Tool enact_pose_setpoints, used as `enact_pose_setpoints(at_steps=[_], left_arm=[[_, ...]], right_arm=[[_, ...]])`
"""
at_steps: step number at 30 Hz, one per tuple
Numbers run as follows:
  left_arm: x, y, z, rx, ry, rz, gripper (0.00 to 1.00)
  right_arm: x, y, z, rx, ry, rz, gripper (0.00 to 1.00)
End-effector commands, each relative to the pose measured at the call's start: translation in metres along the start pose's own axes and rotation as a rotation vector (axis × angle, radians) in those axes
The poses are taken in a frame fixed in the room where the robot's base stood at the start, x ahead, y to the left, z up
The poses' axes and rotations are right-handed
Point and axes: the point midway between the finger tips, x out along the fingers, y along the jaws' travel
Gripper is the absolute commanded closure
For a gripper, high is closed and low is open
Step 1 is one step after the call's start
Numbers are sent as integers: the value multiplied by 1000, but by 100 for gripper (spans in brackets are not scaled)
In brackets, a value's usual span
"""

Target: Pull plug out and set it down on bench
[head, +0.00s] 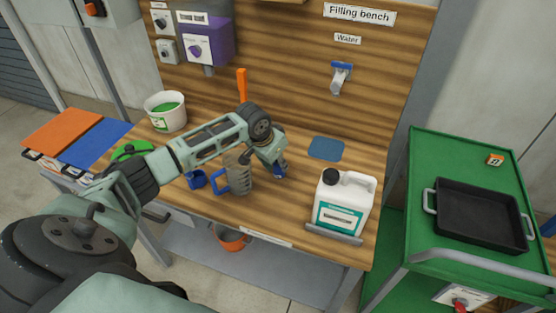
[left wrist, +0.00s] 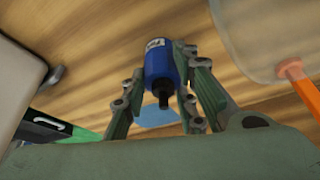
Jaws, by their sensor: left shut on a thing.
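My left gripper (head: 279,174) is over the wooden bench (head: 283,213), between the clear jug with the blue handle (head: 237,173) and the white canister (head: 342,204). It is shut on a blue plug, which shows small and partly hidden between the fingers in the head view. In the left wrist view the gripper (left wrist: 160,80) has its fingers on either side of the blue plug (left wrist: 158,62), which has a white label and a dark tip. I cannot tell whether the plug touches the bench. My right gripper is not in view.
A blue mat (head: 326,148) lies behind the gripper. A white bucket (head: 165,111) with green contents and an upright orange handle (head: 242,84) stand toward the back. A green cart (head: 416,183) with a black tray (head: 480,214) is at right. Bare bench lies around the gripper.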

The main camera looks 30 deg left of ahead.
Motion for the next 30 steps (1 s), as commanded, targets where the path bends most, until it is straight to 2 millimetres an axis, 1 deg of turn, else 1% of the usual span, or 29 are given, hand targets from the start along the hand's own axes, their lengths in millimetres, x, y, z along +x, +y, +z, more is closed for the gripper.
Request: enact_pose_setpoints(at_steps=[7,8,12,15,22,25,28,30], left_arm=[[0,0,0,0,1,0,100],[0,0,0,0,1,0,71],[0,0,0,0,1,0,58],[0,0,0,0,1,0,51],[1,0,0,0,0,1,51],[-2,0,0,-1,1,0,51],[-13,0,0,-1,1,1,51],[-25,-1,-1,1,3,-1,51]], right_arm=[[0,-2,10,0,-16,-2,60],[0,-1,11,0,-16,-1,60],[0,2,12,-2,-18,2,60],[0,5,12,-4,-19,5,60],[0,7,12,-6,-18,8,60],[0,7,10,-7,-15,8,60],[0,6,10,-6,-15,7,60],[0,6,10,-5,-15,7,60]])
